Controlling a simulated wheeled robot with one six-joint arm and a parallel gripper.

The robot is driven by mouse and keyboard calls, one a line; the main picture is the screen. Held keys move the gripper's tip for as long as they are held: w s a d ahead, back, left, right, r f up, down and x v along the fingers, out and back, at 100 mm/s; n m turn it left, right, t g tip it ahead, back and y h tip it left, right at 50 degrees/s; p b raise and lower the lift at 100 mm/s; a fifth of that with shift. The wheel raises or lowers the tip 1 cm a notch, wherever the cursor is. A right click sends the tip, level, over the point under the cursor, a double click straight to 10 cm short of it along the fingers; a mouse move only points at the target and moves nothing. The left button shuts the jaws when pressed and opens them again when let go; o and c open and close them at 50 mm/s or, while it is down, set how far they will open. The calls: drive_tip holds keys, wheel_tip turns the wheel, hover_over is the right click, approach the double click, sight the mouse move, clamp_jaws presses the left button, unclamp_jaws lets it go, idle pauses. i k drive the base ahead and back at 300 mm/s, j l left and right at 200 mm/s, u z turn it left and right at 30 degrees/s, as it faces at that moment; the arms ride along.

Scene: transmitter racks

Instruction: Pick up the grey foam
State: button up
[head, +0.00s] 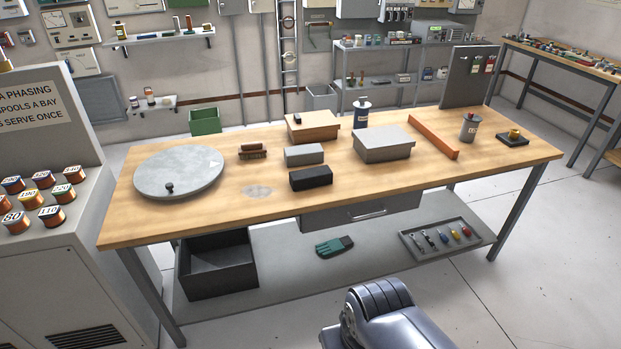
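A light grey rectangular block (304,154), which looks like the grey foam, lies on the wooden tabletop (225,220) near the middle of the bench. A black block (311,178) of similar shape lies just in front of it, apart from it. A brown cardboard-coloured box (313,127) stands behind it, and a larger grey lidded box (383,145) stands to its right. A rounded metal part of my own arm shows at the bottom edge, well in front of the bench. My gripper itself is not in view.
A round grey disc (180,172) with a knob and a small brush (253,151) lie to the left. An orange bar (433,138), a blue bottle (361,112) and a grey canister (469,127) are to the right. The tabletop's front strip is mostly clear.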

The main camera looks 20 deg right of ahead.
sight(309, 154)
drive_tip(key=i+l, duration=0.75)
drive_tip(key=i+l+z, duration=0.1)
drive_tip(key=i+l, duration=0.65)
drive_tip(key=i, duration=0.15)
